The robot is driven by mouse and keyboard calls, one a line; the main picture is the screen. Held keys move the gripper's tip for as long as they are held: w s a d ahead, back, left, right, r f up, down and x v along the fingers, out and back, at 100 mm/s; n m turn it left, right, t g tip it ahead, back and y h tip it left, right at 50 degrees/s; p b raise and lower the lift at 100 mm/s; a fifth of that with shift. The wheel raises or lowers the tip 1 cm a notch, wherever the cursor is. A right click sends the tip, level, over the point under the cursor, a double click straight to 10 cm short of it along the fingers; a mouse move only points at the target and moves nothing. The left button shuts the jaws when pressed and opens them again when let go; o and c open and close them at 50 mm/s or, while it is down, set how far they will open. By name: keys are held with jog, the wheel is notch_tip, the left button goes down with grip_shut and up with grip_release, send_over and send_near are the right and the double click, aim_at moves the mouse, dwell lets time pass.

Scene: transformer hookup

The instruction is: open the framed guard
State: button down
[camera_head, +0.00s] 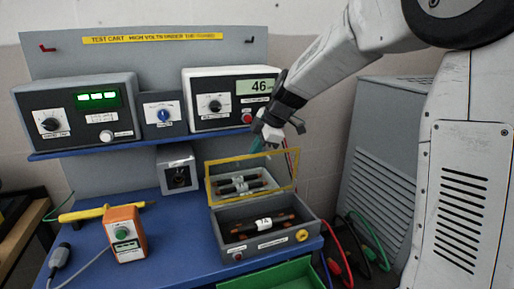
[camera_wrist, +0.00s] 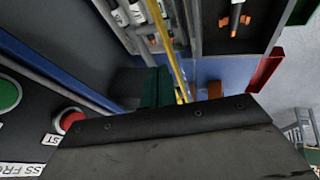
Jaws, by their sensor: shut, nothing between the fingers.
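The framed guard (camera_head: 297,172) is a thin yellow frame on the grey box (camera_head: 262,238), raised and standing up steeply. A part with dark bars shows through it. In the wrist view a yellow bar of the guard (camera_wrist: 166,42) runs past the fingertips. My gripper (camera_head: 258,146) is shut and empty, its teal fingertips at the guard's top edge. In the wrist view my gripper (camera_wrist: 158,86) is beside the yellow bar; I cannot tell whether they touch. The box's front bay holds a dark cylinder with a white "74" tag (camera_head: 264,224).
A meter reading 46 (camera_head: 258,86) sits on the shelf just behind my gripper. A second instrument (camera_head: 80,110) is at left. A green tray (camera_head: 285,277) is in front; cables hang at right.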

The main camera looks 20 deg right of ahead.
jog(key=w, duration=0.4)
jog(key=shift+w+f, duration=0.2)
jog(key=shift+f, duration=0.2)
jog(key=w+r+v, duration=0.1)
jog(key=w+v, duration=0.1)
jog(key=v, duration=0.8)
jog(key=s+f+m+g+h, duration=0.1)
jog(key=s+f+m, duration=0.2)
jog(key=s, duration=1.1)
jog(key=s+f+m+g+h, duration=0.1)
jog(key=s+f+m, duration=0.1)
jog(key=s+m, duration=0.6)
jog(key=s+f+m+g+h, duration=0.1)
jog(key=s+f+m, duration=0.2)
jog(key=s, duration=1.6)
jog(key=m, duration=0.3)
jog(key=shift+s+f+h, duration=0.3)
jog(key=shift+h, duration=0.1)
